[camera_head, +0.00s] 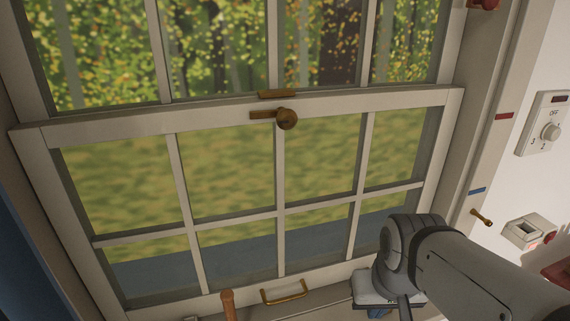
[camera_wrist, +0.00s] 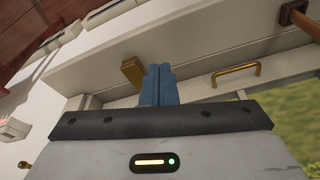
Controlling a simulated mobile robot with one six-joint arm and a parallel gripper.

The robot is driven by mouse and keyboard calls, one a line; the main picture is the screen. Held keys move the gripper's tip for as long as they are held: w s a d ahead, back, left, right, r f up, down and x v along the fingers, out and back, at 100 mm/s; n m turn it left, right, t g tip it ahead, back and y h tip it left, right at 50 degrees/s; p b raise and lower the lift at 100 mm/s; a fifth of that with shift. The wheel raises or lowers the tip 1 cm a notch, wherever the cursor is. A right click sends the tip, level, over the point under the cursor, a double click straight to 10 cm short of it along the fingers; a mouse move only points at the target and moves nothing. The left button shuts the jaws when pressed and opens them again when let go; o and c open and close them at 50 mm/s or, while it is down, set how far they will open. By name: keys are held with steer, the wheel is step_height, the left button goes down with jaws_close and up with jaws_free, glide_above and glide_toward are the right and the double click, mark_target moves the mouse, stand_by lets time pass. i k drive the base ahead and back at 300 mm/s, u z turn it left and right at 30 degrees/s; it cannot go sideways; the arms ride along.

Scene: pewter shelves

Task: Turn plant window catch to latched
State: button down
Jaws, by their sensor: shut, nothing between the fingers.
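The window catch (camera_head: 287,119) is a round brown-brass piece on the white middle rail of the window. Its short lever (camera_head: 262,115) points left along the rail. A flat brass keeper (camera_head: 277,94) sits just above it on the upper sash, with a gap between them. My gripper (camera_wrist: 158,84) shows in the wrist view with its two blue fingers shut together and empty. It is low by the window's bottom right, well away from the catch. In the head view my arm mostly hides it. The catch does not show in the wrist view.
A brass pull handle (camera_head: 284,292) and a wooden-looking handle (camera_head: 228,303) are at the window's bottom. A brass block (camera_wrist: 132,71) shows close beside my fingers. On the right are a dial switch (camera_head: 550,131), a small brass peg (camera_head: 481,217) and a white box (camera_head: 528,231).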

mark_target(286, 119)
steer(key=u, duration=1.1)
steer(key=k, duration=1.4)
steer(key=z, duration=0.85)
steer(key=i, duration=1)
steer(key=z, duration=0.1)
